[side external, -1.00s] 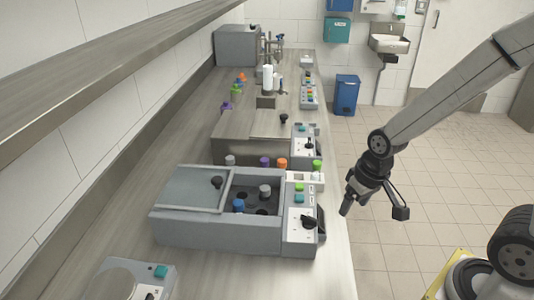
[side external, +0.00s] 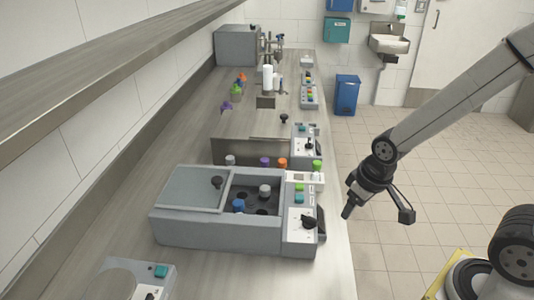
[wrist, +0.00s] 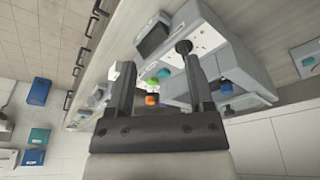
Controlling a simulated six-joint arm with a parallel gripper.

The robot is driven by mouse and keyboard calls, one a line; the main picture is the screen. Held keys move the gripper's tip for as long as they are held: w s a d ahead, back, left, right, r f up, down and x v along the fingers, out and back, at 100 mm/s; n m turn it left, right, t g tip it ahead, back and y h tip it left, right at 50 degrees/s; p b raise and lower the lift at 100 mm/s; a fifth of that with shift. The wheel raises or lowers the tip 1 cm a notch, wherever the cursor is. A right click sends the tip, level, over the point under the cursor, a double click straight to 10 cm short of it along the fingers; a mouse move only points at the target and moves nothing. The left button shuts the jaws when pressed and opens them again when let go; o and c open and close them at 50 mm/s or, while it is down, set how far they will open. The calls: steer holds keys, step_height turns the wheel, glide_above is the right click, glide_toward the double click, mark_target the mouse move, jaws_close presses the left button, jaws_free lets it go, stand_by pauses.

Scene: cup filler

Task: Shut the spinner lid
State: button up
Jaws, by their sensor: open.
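The spinner (side external: 180,232) is a grey box on the bench in the side view. Its flat grey lid (side external: 190,184) with a black knob (side external: 217,182) covers the left part of the opening. The right part is uncovered and shows a dark inside with a blue-capped tube (side external: 239,206) and a grey-capped tube (side external: 265,190). My gripper (side external: 374,208) is open and empty, to the right of the spinner, clear of the bench edge. In the wrist view the fingers (wrist: 155,70) are apart, and part of the spinner (wrist: 242,70) shows beyond them.
A panel with buttons and a black knob (side external: 309,221) forms the spinner's right end. Capped tubes, purple (side external: 265,162), orange (side external: 282,163) and green (side external: 317,165), stand just behind it. A second machine (side external: 255,127) is further back. A long shelf (side external: 110,75) overhangs the left side.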

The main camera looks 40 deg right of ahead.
steer(key=shift+w+r, duration=0.15)
steer(key=shift+w, duration=0.2)
steer(key=c, duration=0.7)
steer(key=shift+n+t, duration=0.3)
steer(key=shift+n, duration=0.5)
steer(key=w+a+r, duration=0.1)
steer(key=w+a, duration=0.1)
steer(key=w, duration=0.3)
steer(key=w+a+r, duration=0.2)
steer(key=w, duration=0.4)
steer(key=w+a+r, duration=0.1)
steer(key=w+a, duration=0.1)
steer(key=w, duration=0.4)
steer(key=shift+r, duration=0.35)
jaws_close()
steer(key=w+a+r+n+y, duration=0.1)
steer(key=w+a+r, duration=0.3)
steer(key=w+a, duration=0.7)
steer(key=w+n, duration=0.1)
steer(key=w, duration=0.2)
steer(key=shift+w+a+t, duration=0.3)
steer(key=shift+w, duration=0.1)
